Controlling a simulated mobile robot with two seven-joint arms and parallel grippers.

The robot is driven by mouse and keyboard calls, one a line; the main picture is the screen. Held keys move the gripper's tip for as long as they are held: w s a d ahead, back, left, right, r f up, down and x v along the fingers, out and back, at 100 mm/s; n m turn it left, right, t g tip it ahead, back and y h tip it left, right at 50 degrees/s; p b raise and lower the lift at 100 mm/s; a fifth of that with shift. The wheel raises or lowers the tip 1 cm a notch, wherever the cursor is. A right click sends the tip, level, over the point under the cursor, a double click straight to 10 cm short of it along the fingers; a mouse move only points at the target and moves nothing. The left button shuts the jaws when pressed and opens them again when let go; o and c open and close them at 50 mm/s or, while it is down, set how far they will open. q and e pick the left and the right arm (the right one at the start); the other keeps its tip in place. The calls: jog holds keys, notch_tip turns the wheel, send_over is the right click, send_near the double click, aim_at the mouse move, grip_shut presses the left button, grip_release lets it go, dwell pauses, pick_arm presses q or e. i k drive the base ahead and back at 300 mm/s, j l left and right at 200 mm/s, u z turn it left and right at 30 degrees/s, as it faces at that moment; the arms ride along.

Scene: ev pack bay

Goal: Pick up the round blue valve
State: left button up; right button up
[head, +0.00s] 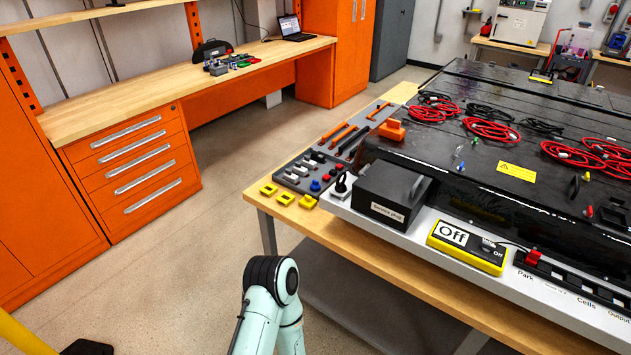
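A small round blue piece (315,186), which looks like the blue valve, sits near the front right part of a grey tray (284,183) on the wooden-topped table. A red round piece (326,178) lies just to its right, with small grey and white fittings behind and to the left. The blue piece is small in this view, so its fine shape is unclear. A pale green bent section of my arm with a black joint shows at the bottom middle, well short of the tray. Neither gripper is in view.
Several yellow blocks (285,199) lie along the table's front left edge. A black box (393,195) and a black-and-white knob (342,185) stand right of the tray. The large black pack (520,150) with red cables fills the right. Open floor (215,235) lies left of the table.

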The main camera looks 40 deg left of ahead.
aim_at(314, 187)
jog(key=j+z, duration=0.5)
jog(key=j, duration=1.65)
